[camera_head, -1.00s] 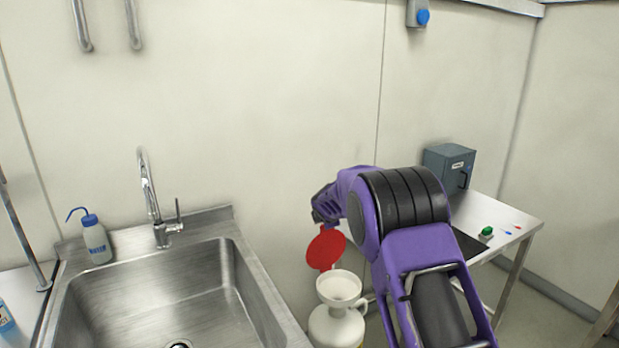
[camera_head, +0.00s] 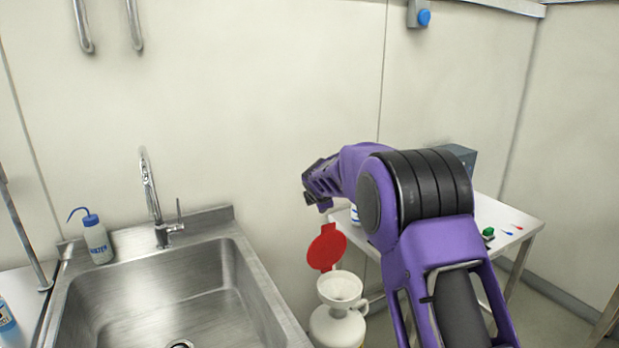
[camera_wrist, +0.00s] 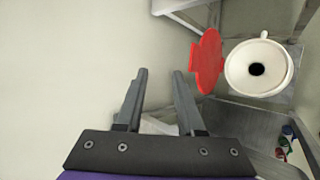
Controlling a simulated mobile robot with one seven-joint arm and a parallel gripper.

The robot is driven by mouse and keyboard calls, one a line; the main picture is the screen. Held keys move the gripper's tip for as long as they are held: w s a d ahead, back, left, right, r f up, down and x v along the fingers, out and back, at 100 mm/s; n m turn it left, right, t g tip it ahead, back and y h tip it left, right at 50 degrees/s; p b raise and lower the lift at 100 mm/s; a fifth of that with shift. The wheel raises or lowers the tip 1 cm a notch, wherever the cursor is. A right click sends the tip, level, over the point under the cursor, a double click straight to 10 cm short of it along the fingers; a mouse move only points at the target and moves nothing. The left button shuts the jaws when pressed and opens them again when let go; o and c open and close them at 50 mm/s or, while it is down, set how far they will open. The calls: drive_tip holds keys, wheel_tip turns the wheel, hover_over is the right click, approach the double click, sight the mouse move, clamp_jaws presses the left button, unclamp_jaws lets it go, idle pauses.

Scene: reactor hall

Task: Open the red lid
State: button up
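The red lid (camera_head: 326,247) stands raised on its hinge, tilted up at the back of the white funnel (camera_head: 340,288). The funnel sits on a white container (camera_head: 337,327), and its mouth is uncovered. In the wrist view the lid (camera_wrist: 207,62) is seen near edge-on beside the funnel (camera_wrist: 258,68), whose dark hole shows. My gripper (camera_wrist: 160,78) is open and empty, with the lid to the right of its fingers and apart from them. In the head view my gripper (camera_head: 313,192) is above and slightly left of the lid, its fingers partly hidden.
A steel sink (camera_head: 165,300) with a tap (camera_head: 155,205) and a water bottle (camera_head: 96,240) is on the left. A steel table (camera_head: 510,215) with a grey box (camera_head: 462,155) and a green button (camera_head: 488,232) stands behind my arm at right. The wall is close behind.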

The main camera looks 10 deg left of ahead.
wheel_tip(320, 180, up, 9)
drive_tip(key=s+a, duration=0.2)
drive_tip(key=shift+s+a+f, duration=0.15)
drive_tip(key=shift+s+a, duration=0.1)
drive_tip(key=shift+a, duration=0.1)
idle(0.5)
idle(0.5)
drive_tip(key=v, duration=1.7)
drive_tip(key=shift+s, duration=0.15)
